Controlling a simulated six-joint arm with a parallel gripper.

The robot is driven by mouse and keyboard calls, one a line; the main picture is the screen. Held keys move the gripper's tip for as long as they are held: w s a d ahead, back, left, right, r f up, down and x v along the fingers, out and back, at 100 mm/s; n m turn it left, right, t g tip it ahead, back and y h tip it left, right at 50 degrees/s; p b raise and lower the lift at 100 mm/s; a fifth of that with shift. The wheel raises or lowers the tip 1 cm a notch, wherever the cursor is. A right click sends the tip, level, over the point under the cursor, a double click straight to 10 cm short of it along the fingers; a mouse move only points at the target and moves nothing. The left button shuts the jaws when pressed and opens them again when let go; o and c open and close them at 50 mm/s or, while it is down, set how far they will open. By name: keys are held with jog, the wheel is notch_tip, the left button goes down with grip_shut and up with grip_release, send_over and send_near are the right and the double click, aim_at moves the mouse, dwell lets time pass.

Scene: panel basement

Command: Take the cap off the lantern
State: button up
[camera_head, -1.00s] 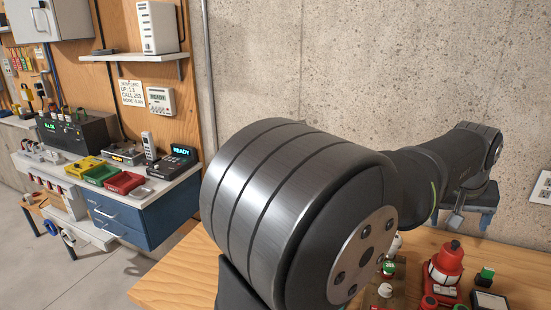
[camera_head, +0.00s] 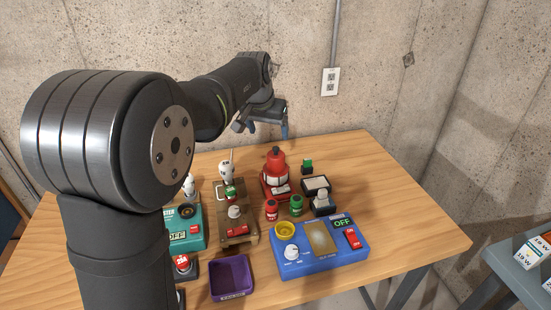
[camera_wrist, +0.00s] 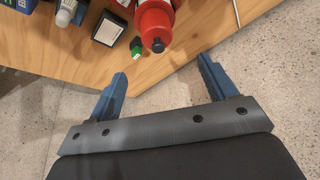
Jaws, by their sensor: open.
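The red lantern (camera_head: 276,178) stands upright toward the back of the wooden table, with a red domed top and a small dark knob as its cap (camera_head: 276,151). In the wrist view the lantern (camera_wrist: 154,19) is at the top, its dark knob (camera_wrist: 157,45) facing the camera. My gripper (camera_head: 268,128) is above the table's back edge, behind and above the lantern. In the wrist view its two blue fingers (camera_wrist: 162,68) are wide apart and empty, with the floor between them. The lantern is beyond the fingertips, not touched.
A blue panel box (camera_head: 319,246), a purple tray (camera_head: 231,277), a teal box (camera_head: 186,230) and red and green small bottles (camera_head: 296,204) crowd the table in front. A small green-topped item (camera_head: 307,165) stands right of the lantern. The table's right side is clear.

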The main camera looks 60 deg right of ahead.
aim_at(275, 155)
jog(key=x, duration=0.9)
jog(key=shift+d+f, duration=0.1)
jog(key=shift+f, duration=0.2)
jog(key=x, duration=0.5)
jog(key=shift+s+f, duration=0.1)
jog(key=shift+s, duration=0.2)
jog(key=c, duration=1)
